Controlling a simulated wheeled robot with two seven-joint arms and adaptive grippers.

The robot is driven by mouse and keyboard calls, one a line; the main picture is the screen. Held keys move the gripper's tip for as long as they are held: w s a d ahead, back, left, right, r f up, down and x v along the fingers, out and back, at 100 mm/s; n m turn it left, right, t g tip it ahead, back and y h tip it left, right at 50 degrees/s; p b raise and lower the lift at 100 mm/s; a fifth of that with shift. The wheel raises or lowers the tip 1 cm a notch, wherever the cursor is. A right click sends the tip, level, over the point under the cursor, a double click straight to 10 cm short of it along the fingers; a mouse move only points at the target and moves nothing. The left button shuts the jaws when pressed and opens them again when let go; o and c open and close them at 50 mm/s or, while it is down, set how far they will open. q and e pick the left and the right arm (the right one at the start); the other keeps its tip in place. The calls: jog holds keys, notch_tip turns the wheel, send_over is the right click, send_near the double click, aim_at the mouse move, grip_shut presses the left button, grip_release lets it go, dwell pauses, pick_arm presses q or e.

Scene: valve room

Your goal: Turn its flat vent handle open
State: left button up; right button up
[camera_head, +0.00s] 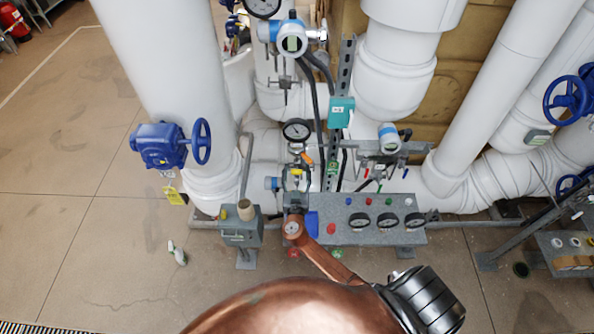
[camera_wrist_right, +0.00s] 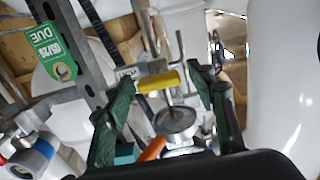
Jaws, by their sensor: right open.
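A small yellow handle (camera_wrist_right: 158,81) on a thin stem shows between the fingertips in the right wrist view, above a round grey metal disc (camera_wrist_right: 175,120). An orange handle (camera_wrist_right: 152,149) sits lower, partly hidden by the gripper body. In the head view the orange handle (camera_head: 307,158) shows just beyond my right gripper (camera_head: 296,178), below a dark-rimmed gauge (camera_head: 296,130). My right gripper (camera_wrist_right: 161,80) is open, with a green finger on each side of the yellow handle and visible gaps between. I cannot tell which handle is the vent handle. My left gripper is not in view.
A grey panel (camera_head: 405,213) with several gauges lies right of my wrist, and a grey box (camera_head: 240,228) stands left. A blue handwheel valve (camera_head: 165,145) is farther left. White pipes and a slotted metal post (camera_head: 345,70) crowd the back.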

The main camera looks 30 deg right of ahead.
jog(key=c, duration=1.2)
jog(key=shift+f, duration=0.1)
